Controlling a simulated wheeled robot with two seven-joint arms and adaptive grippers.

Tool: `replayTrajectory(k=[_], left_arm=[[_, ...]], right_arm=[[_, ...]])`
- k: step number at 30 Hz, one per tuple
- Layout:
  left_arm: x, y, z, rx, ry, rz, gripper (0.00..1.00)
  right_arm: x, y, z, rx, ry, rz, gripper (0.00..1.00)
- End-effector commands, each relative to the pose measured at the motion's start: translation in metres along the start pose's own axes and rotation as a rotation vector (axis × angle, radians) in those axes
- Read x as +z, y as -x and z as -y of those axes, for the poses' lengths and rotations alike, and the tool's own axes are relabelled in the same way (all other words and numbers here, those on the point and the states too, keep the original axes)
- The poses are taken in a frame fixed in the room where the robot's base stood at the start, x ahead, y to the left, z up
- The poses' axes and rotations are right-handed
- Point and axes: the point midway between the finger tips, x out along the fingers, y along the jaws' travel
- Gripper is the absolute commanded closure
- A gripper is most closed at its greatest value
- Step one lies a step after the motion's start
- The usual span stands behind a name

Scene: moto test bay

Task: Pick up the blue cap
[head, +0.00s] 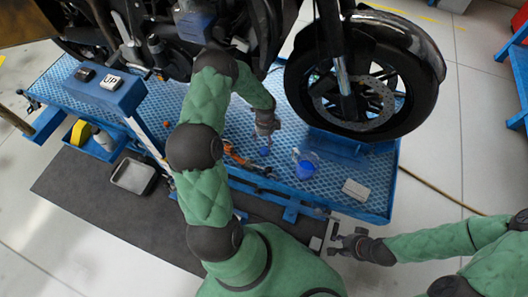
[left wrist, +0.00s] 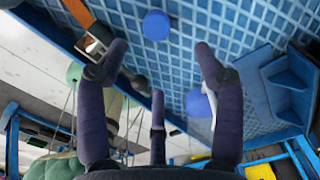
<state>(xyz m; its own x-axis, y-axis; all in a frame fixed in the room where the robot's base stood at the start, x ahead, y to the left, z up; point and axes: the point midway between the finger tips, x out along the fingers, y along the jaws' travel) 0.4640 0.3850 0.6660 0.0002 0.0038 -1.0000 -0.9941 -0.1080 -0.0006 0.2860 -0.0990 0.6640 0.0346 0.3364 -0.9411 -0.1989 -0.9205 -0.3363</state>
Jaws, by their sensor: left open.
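The blue cap (head: 264,151) is a small round piece lying on the blue textured platform of the lift. It also shows in the left wrist view (left wrist: 156,25), at the top centre. My left gripper (head: 261,137) is open and empty just above and behind the cap, pointing down at the platform. In the left wrist view its dark fingers (left wrist: 160,68) are spread, and the cap lies beyond them, not between them. My right gripper (head: 335,243) is off the platform's front edge, far from the cap, too small to tell its state.
A clear cup with blue contents (head: 305,164) stands right of the cap. An orange-handled tool (head: 236,156) lies to its left. A light grey block (head: 355,189) lies near the front right. The motorcycle wheel (head: 365,80) stands behind. Platform between the cup and block is clear.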

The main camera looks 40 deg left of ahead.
Motion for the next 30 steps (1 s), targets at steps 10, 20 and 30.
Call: replayTrajectory(k=[10, 20, 30], left_arm=[[-0.002, -0.049, -0.001, 0.002, 0.001, -0.002, 0.32], [-0.002, -0.076, -0.004, 0.002, 0.002, -0.004, 0.32], [-0.002, -0.106, -0.005, -0.001, 0.004, -0.003, 0.32]], right_arm=[[-0.001, -0.016, -0.006, 0.0, 0.0, 0.0, 0.66], [-0.001, -0.028, -0.01, 0.0, 0.0, 0.0, 0.66], [-0.001, -0.039, -0.014, 0.0, 0.0, 0.0, 0.66]])
